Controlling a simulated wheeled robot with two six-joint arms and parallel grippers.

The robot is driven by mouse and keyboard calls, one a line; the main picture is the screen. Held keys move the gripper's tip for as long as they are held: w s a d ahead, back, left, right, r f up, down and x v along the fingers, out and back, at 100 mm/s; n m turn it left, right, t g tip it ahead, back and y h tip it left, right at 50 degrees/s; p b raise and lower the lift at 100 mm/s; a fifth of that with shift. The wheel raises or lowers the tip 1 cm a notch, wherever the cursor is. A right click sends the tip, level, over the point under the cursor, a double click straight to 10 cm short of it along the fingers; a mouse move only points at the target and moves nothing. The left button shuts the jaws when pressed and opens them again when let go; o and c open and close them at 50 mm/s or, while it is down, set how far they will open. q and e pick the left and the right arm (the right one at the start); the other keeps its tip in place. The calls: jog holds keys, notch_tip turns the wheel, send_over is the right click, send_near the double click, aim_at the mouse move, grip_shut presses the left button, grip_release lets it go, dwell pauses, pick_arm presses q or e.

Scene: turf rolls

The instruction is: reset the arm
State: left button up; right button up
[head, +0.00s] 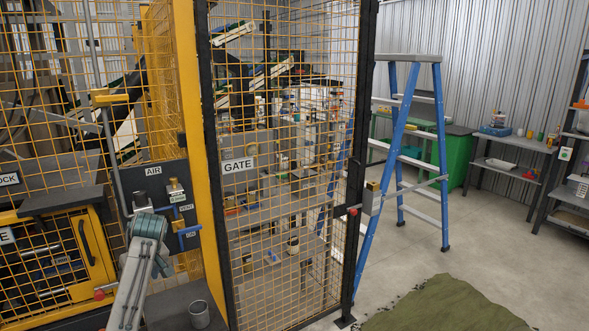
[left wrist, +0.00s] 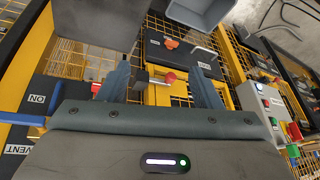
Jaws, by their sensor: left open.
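My left arm (head: 136,275) rises from the bottom of the head view toward the AIR panel (head: 153,182) on the yellow-framed cage. Its gripper (head: 142,208) is in front of that panel, small and partly hidden by the wrist. In the left wrist view the two fingers of the left gripper (left wrist: 160,72) stand wide apart with nothing held between them. A metal latch with a red knob (left wrist: 170,77) shows beyond the gap between the fingers; I cannot tell whether they touch it. My right gripper is in neither view.
A mesh gate (head: 238,164) stands right of the arm. Blue valve handles (head: 187,232) are close beside the gripper. A grey cup (head: 199,314) stands on a dark surface below. A blue stepladder (head: 405,150) and green turf (head: 440,305) are at right, with open floor around.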

pick_arm(q)
jog(key=s+d+f+m+t+h, duration=0.1)
jog(key=s+d+f+m, duration=0.25)
jog(key=s+f, duration=0.65)
jog(key=s+d+f+m, duration=0.35)
jog(key=s+f, duration=0.45)
jog(key=s, duration=0.5)
jog(key=s+d+r+m+h, duration=0.1)
jog(key=s+d+m, duration=0.15)
jog(key=s, duration=0.95)
jog(key=s+d+r+m+h, duration=0.15)
jog(key=s+d, duration=0.25)
jog(key=s, duration=0.8)
jog(key=a+f+b, duration=0.3)
jog(key=f+b, duration=0.2)
jog(key=f, duration=3.2)
jog(key=s+a+f+g+b, duration=0.1)
jog(key=s+f+b, duration=0.3)
jog(key=s+f, duration=1.4)
notch_tip(320, 180, down, 4)
jog(key=shift+g, duration=0.4)
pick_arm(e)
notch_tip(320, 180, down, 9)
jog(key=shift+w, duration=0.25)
